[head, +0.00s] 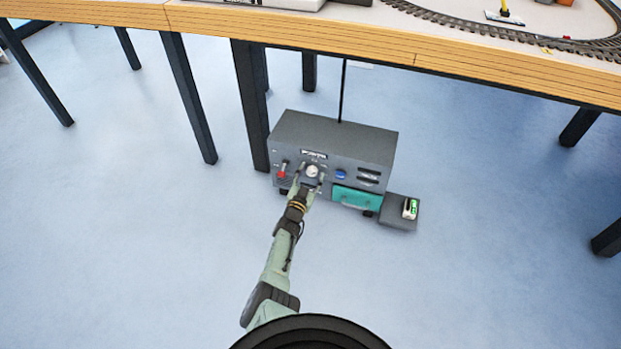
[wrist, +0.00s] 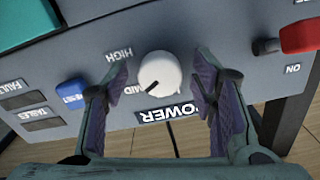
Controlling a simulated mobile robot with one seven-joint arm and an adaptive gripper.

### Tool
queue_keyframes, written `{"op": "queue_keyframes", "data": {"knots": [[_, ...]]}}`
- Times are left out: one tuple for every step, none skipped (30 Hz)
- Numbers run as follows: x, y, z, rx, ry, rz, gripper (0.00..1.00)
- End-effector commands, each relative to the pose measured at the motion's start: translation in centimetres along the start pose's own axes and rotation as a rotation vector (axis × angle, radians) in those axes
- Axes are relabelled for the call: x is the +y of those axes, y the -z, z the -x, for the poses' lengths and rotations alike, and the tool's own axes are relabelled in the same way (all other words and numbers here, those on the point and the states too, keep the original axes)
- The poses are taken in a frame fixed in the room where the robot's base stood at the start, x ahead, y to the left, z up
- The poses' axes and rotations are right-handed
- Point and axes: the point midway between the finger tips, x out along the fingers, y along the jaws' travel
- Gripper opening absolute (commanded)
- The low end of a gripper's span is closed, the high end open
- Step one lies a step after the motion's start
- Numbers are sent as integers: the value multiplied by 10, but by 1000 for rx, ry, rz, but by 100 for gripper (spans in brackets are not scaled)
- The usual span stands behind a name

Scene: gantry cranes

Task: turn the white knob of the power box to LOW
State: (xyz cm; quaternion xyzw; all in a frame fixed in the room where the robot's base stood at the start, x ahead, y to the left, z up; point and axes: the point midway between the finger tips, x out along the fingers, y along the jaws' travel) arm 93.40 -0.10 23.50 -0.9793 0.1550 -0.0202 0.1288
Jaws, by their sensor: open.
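The grey power box (head: 345,138) stands on the floor under the table. Its white knob (head: 312,170) is on the front face. The wrist view shows the box upside down, with the white knob (wrist: 158,70) near the middle. A dark pointer line on the knob points to the lower left, toward the MID label (wrist: 135,92). The HIGH label (wrist: 119,55) is also readable; no LOW label shows. My gripper (wrist: 163,75) is open, with one finger on each side of the knob. A gap shows between the knob and each finger. The gripper also shows in the head view (head: 310,178).
A red switch (wrist: 298,37) marked ON and a blue button (wrist: 71,93) flank the knob. A teal drawer (head: 356,198) is at lower right, beside a small grey pad (head: 400,216) bearing a green-and-white device. Table legs (head: 250,105) stand close behind; the floor in front is clear.

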Motion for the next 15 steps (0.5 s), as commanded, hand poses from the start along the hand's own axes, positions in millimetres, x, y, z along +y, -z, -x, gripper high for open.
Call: {"op": "queue_keyframes", "data": {"knots": [[0,0,0,0,0,0,52],[0,1,0,0,0,0,52],[0,1,0,0,0,0,52],[0,1,0,0,0,0,52],[0,1,0,0,0,0,52],[0,1,0,0,0,0,52],[0,1,0,0,0,0,50],[0,1,0,0,0,0,48],[0,1,0,0,0,0,45],[0,1,0,0,0,0,43],[0,1,0,0,0,0,41],[0,0,0,0,0,0,38],[0,0,0,0,0,0,36],[0,0,0,0,0,0,34],[0,0,0,0,0,0,32]]}}
